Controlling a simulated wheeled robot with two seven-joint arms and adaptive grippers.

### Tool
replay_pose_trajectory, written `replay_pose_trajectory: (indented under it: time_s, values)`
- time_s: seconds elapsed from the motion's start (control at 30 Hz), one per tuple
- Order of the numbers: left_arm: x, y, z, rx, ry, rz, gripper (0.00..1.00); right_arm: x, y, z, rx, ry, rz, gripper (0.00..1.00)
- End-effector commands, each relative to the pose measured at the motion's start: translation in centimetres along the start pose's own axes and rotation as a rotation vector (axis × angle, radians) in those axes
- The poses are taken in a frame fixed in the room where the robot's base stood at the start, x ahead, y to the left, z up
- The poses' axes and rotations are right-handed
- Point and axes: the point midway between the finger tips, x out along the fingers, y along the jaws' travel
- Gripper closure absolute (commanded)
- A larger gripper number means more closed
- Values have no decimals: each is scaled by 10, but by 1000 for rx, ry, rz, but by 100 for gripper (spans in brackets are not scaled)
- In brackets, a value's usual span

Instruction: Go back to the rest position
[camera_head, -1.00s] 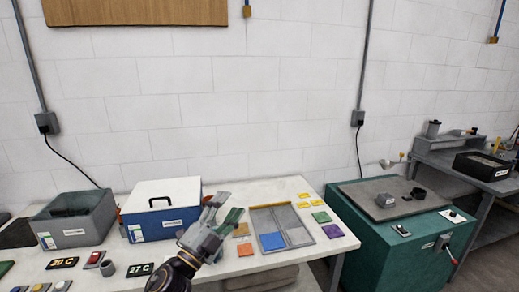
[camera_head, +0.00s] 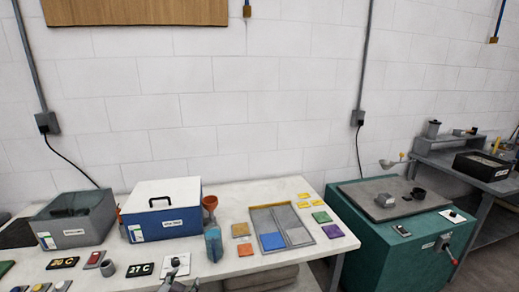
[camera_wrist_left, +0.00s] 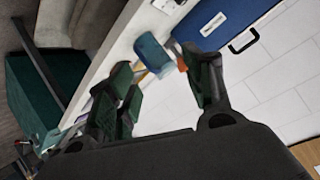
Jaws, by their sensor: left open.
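My left gripper (camera_head: 180,286) shows only a little at the bottom edge of the head view, in front of the table. In the left wrist view its two dark green fingers (camera_wrist_left: 165,88) are spread apart with nothing held between them. A blue cup-like container (camera_head: 213,244) stands on the white table (camera_head: 320,262). It also shows in the left wrist view (camera_wrist_left: 152,52), beyond the open fingers and apart from them. An orange-brown cup or funnel (camera_head: 210,203) is behind it. My right gripper is not in view.
A blue box with a white lid (camera_head: 162,208) and a grey bin (camera_head: 72,220) stand at the back left. A grey divided tray (camera_head: 281,228) with coloured tiles around it lies at the right. A green cabinet (camera_head: 390,245) stands beyond a gap.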

Motion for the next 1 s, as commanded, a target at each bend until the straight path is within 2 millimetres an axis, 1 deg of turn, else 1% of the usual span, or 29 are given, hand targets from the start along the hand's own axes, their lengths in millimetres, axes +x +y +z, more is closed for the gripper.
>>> replay_pose_trajectory:
  time_s: [0.03,0.2,0.3,0.4,0.6,0.93,0.97,1.0]
  values:
    - [-4,4,16,-24,-56,20,49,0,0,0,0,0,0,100]
    - [-23,22,70,-95,-250,95,49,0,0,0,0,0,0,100]
    - [-38,33,98,-131,-358,142,49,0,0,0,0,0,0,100]
    - [-51,42,118,-157,-440,180,49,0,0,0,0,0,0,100]
    - [-72,55,144,-191,-556,238,49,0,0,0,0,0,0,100]
    - [-102,70,173,-224,-691,310,49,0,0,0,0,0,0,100]
    - [-102,71,175,-225,-696,313,49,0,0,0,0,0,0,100]
    - [-98,72,178,-223,-695,312,49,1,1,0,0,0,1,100]
